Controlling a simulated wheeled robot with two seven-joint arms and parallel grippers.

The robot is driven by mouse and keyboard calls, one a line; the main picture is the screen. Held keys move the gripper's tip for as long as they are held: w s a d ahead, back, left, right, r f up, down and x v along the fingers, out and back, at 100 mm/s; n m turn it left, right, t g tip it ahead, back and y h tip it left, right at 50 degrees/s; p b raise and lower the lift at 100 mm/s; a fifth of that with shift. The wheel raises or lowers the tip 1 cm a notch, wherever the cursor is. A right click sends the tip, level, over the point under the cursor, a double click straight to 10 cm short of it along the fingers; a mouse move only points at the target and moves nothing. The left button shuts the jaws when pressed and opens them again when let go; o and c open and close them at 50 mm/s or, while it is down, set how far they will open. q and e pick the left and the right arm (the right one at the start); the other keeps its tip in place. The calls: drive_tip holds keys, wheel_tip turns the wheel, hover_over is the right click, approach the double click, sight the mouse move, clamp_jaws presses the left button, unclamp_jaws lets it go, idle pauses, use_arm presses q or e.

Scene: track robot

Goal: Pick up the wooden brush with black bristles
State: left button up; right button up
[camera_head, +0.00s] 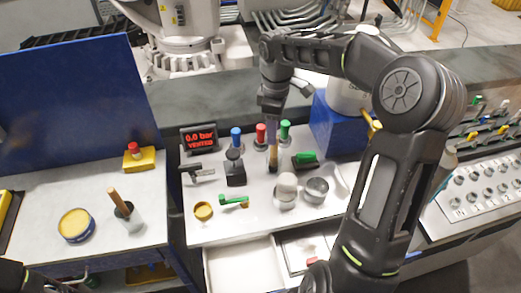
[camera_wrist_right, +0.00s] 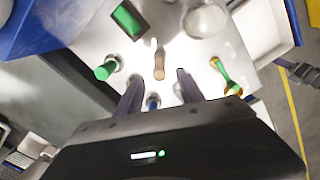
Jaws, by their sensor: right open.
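The wooden brush (camera_head: 273,155) stands on the light worktop below my right gripper (camera_head: 271,117) in the head view. Its wooden handle (camera_wrist_right: 159,64) shows in the right wrist view, just past and between the fingertips of my right gripper (camera_wrist_right: 158,80). The fingers are apart, with nothing held between them. A dark part, perhaps of my left arm, shows at the bottom left corner of the head view, but no left fingers show.
Blue, red and green-topped items (camera_head: 261,132) stand close behind the brush. A green-topped block (camera_head: 305,158), a white rounded object (camera_head: 286,183) and a metal cup (camera_head: 316,187) are near it. A blue box (camera_head: 333,128) stands at right. Another wooden handle (camera_head: 117,200) stands in a cup on the left table.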

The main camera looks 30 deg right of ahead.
sight(274, 148)
drive_tip(key=shift+s+d, duration=0.1)
drive_tip(key=shift+s, duration=0.1)
drive_tip(key=shift+w+f, duration=0.1)
drive_tip(key=shift+f, duration=1.2)
wheel_tip(274, 148, down, 5)
drive_tip(key=b, duration=0.3)
drive_tip(key=shift+f, duration=0.15)
drive_tip(key=shift+c, duration=0.5)
clamp_jaws()
